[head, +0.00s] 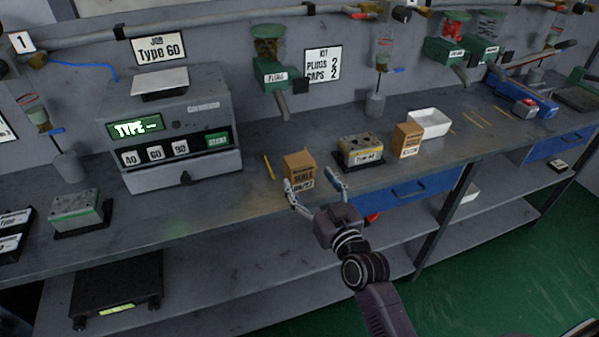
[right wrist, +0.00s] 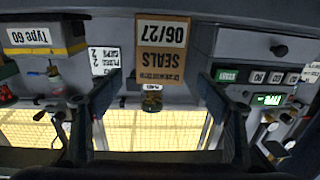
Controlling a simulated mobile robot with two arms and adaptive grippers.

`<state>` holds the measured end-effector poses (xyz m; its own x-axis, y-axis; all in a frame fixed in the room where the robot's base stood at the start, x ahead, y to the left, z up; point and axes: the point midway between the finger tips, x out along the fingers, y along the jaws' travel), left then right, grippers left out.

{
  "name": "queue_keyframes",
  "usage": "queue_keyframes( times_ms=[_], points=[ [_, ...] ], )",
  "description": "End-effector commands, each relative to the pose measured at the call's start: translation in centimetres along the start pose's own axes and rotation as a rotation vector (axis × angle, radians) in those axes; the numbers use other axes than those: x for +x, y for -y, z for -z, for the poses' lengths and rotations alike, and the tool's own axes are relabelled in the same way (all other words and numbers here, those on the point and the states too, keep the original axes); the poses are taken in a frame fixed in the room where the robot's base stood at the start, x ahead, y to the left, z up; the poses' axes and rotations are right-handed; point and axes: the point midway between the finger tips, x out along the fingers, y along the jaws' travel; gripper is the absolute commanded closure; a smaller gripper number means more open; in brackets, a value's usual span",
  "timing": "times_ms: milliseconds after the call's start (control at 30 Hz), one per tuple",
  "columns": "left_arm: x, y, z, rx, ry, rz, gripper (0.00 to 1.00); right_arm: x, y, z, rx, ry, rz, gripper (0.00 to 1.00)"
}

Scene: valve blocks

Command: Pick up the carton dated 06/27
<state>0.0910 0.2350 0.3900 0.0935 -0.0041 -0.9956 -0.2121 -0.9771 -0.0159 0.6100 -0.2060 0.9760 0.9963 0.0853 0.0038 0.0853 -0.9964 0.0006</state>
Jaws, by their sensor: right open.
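The brown carton (head: 299,166) stands upright on the bench near its front edge. In the right wrist view, which is upside down, the carton's label (right wrist: 162,50) reads SEALS and 06/27. My right gripper (head: 311,180) is open in front of the carton, with one finger by the carton's left front side and the other to its right. In the right wrist view my open fingers (right wrist: 158,90) spread to either side of the carton, with clear gaps. I see no contact. My left gripper is not in view.
A Type 60 valve block (head: 361,150) on a black base and a second brown carton (head: 408,141) stand to the right, near a white tray (head: 428,123). A grey test machine (head: 180,125) stands left. A blue drawer (head: 405,190) sits under the bench.

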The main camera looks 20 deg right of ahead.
Motion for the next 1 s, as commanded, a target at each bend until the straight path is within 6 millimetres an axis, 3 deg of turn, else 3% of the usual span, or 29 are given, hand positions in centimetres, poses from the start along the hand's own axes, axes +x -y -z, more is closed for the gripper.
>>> queue_keyframes(
  times_ms=[500,833,1000],
  points=[
    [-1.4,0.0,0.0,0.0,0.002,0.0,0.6,6.1,-0.1,-0.3,0.001,0.002,0.002,0.29],
    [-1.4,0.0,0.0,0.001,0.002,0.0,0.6,6.8,0.0,-0.5,0.0,0.003,0.002,0.29],
    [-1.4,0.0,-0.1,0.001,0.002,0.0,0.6,6.8,-0.1,-0.5,0.0,0.004,0.002,0.47]
  ],
)
